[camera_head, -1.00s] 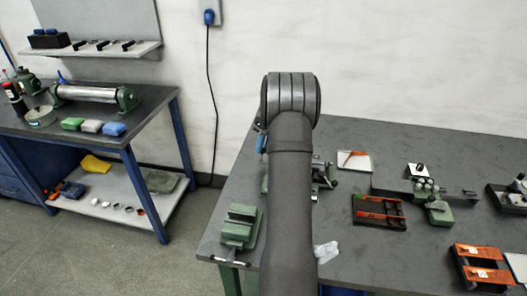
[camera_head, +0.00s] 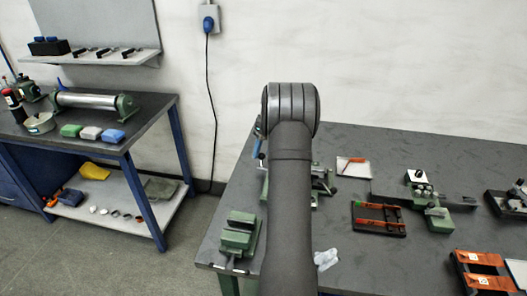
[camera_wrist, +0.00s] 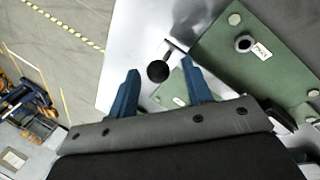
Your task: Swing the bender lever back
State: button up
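In the wrist view my gripper (camera_wrist: 160,67) has two blue fingers, spread apart. A black ball knob (camera_wrist: 158,71) on a short metal rod shows between the fingertips, with gaps on both sides. It looks like the lever's end; its depth relative to the tips is hard to tell. A green bolted plate (camera_wrist: 265,60) with a small white label lies right of it. In the head view my arm hides most of the gripper; a blue finger part (camera_head: 258,137) shows at its left. A green device (camera_head: 322,178), likely the bender, is partly hidden behind my arm.
A green vise-like block (camera_head: 240,236) stands at the near left table edge. To the right are a black tray (camera_head: 379,218) with orange-handled tools, a white sheet (camera_head: 354,167), a green fixture (camera_head: 437,216) and an orange rack (camera_head: 480,270). A crumpled clear piece (camera_head: 326,259) lies beside my arm.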

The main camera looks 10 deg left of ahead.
jog(key=v, duration=1.7)
jog(key=shift+r, duration=0.25)
jog(key=shift+s+a+f, duration=0.1)
jog(key=shift+a+f, duration=0.05)
jog(key=x, duration=1.7)
jog(key=shift+f, duration=0.15)
